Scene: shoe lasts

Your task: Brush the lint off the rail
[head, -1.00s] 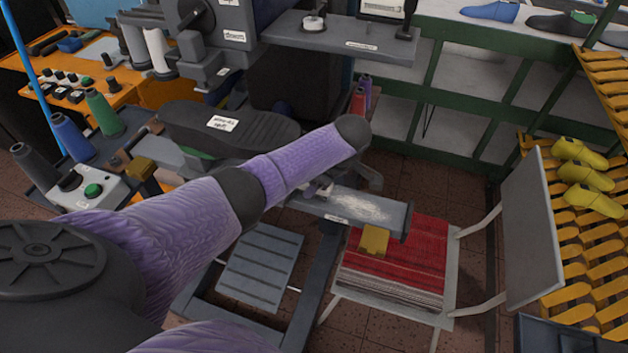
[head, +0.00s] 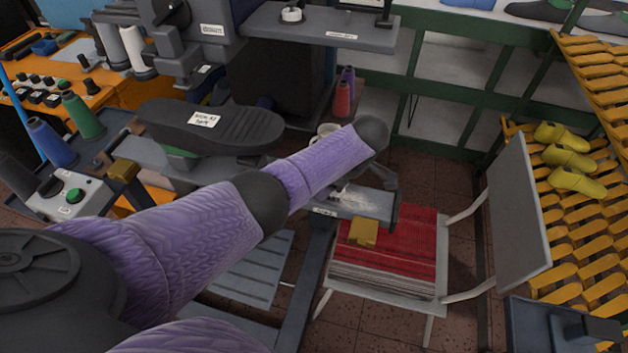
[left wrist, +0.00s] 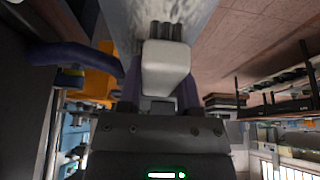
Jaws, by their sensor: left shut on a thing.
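The grey rail (head: 387,212) juts out at the middle of the head view, above a striped chair seat. A pale patch of lint (head: 358,203) lies on its top, partly hidden by my left arm. My left gripper (left wrist: 160,92) is shut on a pale block-shaped brush (left wrist: 166,66) with dark bristles at its far end. In the left wrist view the bristles are at the pale-streaked rail surface; I cannot tell whether they touch. In the head view the gripper is mostly behind my forearm. My right gripper is not in view.
A brass-coloured block (head: 362,232) sits at the rail's front side. A chair with a red striped seat (head: 410,240) stands below. A machine with a dark sole-shaped pad (head: 212,124) is at left, a yellow rack with yellow lasts (head: 565,160) at right.

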